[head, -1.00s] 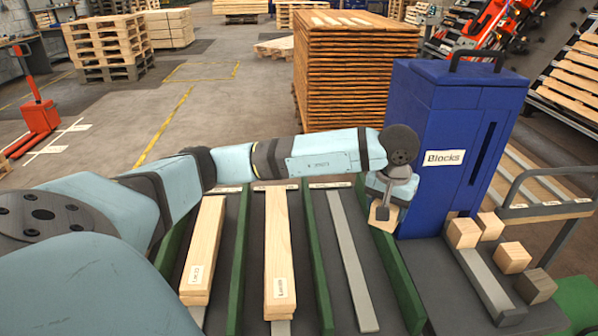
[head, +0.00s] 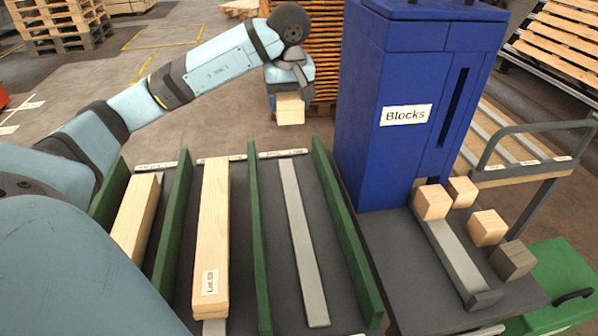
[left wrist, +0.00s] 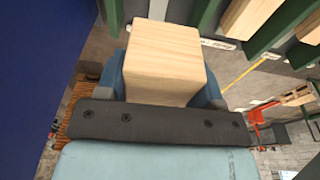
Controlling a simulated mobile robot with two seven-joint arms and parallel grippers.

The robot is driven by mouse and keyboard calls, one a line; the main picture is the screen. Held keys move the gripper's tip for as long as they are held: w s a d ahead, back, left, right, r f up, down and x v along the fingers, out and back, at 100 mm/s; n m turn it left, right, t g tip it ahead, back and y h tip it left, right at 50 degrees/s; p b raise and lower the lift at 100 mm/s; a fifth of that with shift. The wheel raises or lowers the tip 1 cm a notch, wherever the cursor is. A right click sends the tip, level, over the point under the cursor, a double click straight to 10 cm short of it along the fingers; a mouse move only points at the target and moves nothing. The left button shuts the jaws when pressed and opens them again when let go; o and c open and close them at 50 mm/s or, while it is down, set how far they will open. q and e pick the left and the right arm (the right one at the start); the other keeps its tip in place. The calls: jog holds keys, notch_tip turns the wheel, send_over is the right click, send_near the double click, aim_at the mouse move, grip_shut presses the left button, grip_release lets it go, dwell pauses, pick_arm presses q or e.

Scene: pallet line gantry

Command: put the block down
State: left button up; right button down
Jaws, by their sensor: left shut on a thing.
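My left gripper (head: 290,92) is shut on a light wooden block (head: 290,109). It holds the block in the air, beyond the far end of the lanes and left of the blue dispenser. In the left wrist view the block (left wrist: 165,62) sits between the two fingers and fills the upper middle. Several other blocks stand by the foot of the blue dispenser labelled "Blocks" (head: 405,115): pale ones (head: 432,202) and a darker grey-brown one (head: 512,260). My right gripper does not show.
Green dividers (head: 345,230) separate the lanes. Two lanes hold long boards (head: 212,240); the third shows only a bare grey rail (head: 302,240). A cart with a grey handle (head: 530,135) stands at right. Stacked boards (head: 325,50) stand behind my gripper.

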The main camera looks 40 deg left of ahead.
pick_arm(q)
notch_tip(320, 180, down, 20)
jog(key=b, duration=0.3)
jog(key=shift+s, duration=0.15)
jog(key=o, duration=0.9)
jog(key=shift+o, duration=0.2)
jog(key=shift+r, duration=0.15)
notch_tip(320, 180, up, 12)
jog(key=s+d+p, duration=0.1)
jog(key=p, duration=0.1)
jog(key=shift+d, duration=0.25)
jog(key=shift+s, duration=0.1)
